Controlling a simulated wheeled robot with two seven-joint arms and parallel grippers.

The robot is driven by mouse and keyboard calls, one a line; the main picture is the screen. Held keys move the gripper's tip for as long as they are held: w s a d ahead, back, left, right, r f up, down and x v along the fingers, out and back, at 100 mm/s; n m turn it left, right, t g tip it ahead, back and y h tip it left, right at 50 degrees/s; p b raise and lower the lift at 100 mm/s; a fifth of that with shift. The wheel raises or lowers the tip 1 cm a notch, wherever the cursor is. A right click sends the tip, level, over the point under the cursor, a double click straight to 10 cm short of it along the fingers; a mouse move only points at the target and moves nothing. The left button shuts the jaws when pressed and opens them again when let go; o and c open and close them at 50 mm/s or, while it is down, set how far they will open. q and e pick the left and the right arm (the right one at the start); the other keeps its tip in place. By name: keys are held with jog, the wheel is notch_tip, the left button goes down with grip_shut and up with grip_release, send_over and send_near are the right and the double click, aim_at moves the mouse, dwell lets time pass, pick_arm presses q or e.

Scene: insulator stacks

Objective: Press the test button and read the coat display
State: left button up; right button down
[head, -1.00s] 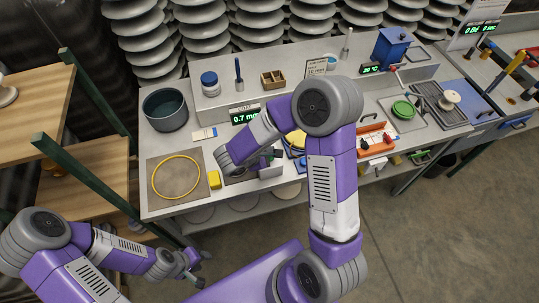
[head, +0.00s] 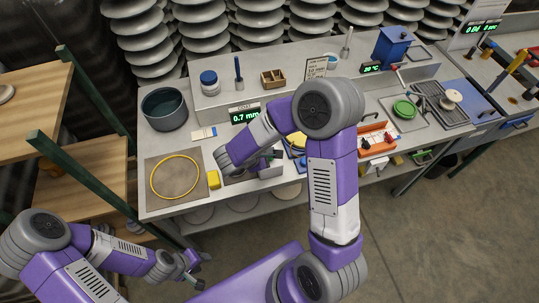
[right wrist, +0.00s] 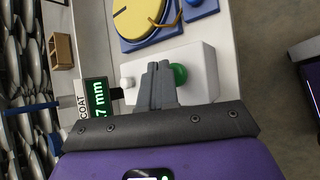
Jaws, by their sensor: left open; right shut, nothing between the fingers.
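The coat display (head: 245,116) stands on the bench and reads 0.7 mm in green. In the right wrist view the display (right wrist: 97,98) is cut off at its left by my gripper. A green button (right wrist: 181,73) sits on a white box (right wrist: 205,62). My right gripper (right wrist: 158,66) is shut and empty, its fingertips over the box right beside the green button; I cannot tell whether they touch it. In the head view my right gripper (head: 271,164) is low over the bench, and my arm hides the button. My left gripper (head: 197,271) is open and empty, off the bench.
A dark pot (head: 165,127) stands at the back left. A yellow disc on a blue base (right wrist: 137,20) is close to the white box. An orange tray (head: 377,138) lies to the right.

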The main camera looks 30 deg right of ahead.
jog(key=shift+f+b, duration=0.7)
jog(key=shift+b, duration=0.15)
dwell(0.7)
jog(key=shift+r, duration=0.1)
dwell(0.4)
jog(key=shift+r+p, duration=0.7)
jog(key=shift+r, duration=0.35)
jog(key=shift+r+p, duration=1.6)
jog(key=shift+r, duration=0.95)
jog(key=shift+f, duration=0.1)
